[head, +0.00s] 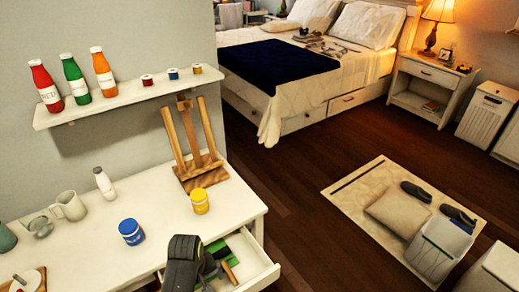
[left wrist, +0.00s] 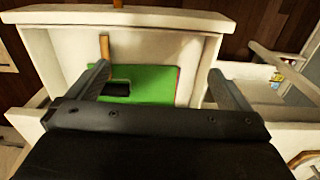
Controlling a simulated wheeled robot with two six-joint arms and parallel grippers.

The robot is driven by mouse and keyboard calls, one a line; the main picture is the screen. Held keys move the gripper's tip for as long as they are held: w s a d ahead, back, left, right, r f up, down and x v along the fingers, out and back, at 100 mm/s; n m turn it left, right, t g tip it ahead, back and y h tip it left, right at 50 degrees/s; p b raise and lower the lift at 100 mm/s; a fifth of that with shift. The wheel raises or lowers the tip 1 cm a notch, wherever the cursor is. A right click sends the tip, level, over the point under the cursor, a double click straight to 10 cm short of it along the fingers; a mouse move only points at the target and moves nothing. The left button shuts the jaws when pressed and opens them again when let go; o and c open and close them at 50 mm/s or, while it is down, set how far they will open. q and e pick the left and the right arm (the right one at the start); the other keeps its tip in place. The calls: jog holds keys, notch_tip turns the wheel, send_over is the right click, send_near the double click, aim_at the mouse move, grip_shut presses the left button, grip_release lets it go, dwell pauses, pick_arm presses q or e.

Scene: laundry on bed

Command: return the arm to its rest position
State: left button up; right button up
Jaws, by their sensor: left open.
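My left gripper (head: 207,262) is over the open drawer (head: 262,268) of the white desk. The left wrist view shows the same gripper (left wrist: 158,70) with its two fingers wide apart and nothing between them. Below the fingers, a green flat item (left wrist: 140,86) lies in the drawer, with a dark patch and a reddish edge. A wooden-coloured stick or handle (left wrist: 104,46) is close to the left fingertip; I cannot tell whether they touch. My right gripper is in neither view.
On the desk (head: 165,235) stand a blue jar (head: 131,232), a yellow jar (head: 200,201), a wooden easel (head: 190,145), a white bottle (head: 104,182) and a mug (head: 69,206). A wall shelf (head: 120,98) holds bottles. Floor beyond the drawer is clear up to the rug (head: 355,190).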

pick_arm(q)
jog(key=s+a+r+m+t+y, duration=0.1)
jog(key=s+a+r+m+t, duration=0.2)
jog(key=s+a, duration=0.55)
jog(key=s+a+r+m+y, duration=0.1)
jog(key=s+a+r+m, duration=0.35)
jog(key=s, duration=0.75)
notch_tip(320, 180, down, 24)
jog(key=a+n+g, duration=0.1)
jog(key=a+n, duration=0.1)
jog(key=s+d+f+g+h, duration=0.1)
jog(key=s+f, duration=1.4)
jog(key=f, duration=0.1)
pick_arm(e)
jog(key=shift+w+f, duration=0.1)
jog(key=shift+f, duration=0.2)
pick_arm(q)
jog(key=shift+m, duration=0.25)
jog(key=shift+c, duration=0.4)
